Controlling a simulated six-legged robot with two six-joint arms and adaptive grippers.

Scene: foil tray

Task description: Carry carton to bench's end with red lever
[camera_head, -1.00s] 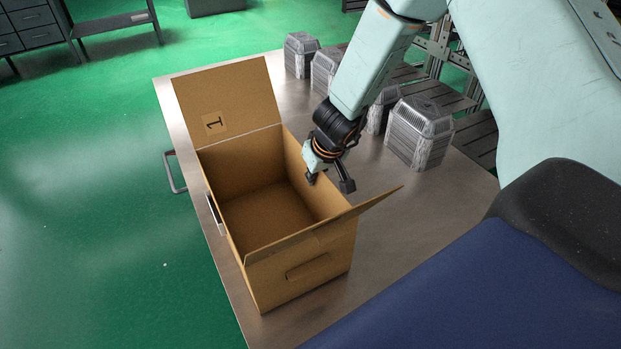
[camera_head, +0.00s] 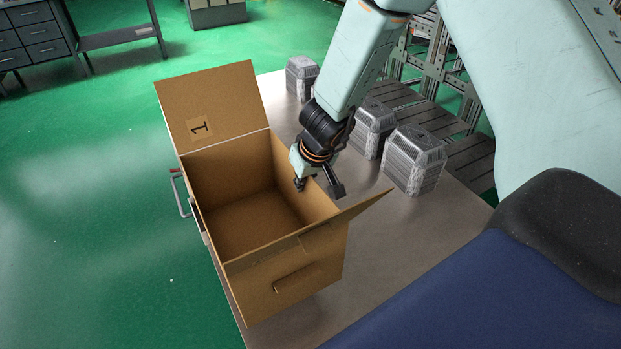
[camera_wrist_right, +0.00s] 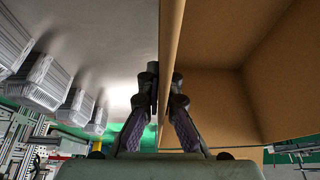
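The carton (camera_head: 315,262) is an open brown box with raised flaps; the far flap bears a "1". It is at the left edge of the metal bench (camera_head: 395,222), and I cannot tell whether it rests on it or is slightly raised. My right gripper (camera_head: 318,186) straddles the carton's right wall, one finger inside and one outside. In the right wrist view, the fingers (camera_wrist_right: 164,80) close on that thin wall. My left gripper is not in view. A grey bent handle (camera_head: 181,195) with a reddish top juts from the bench's left side; I cannot confirm it is the red lever.
Several grey ribbed containers (camera_head: 413,160) stand along the bench's right side. A dark shelf (camera_head: 115,38) and a drawer cabinet (camera_head: 35,40) stand on the green floor at the back left.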

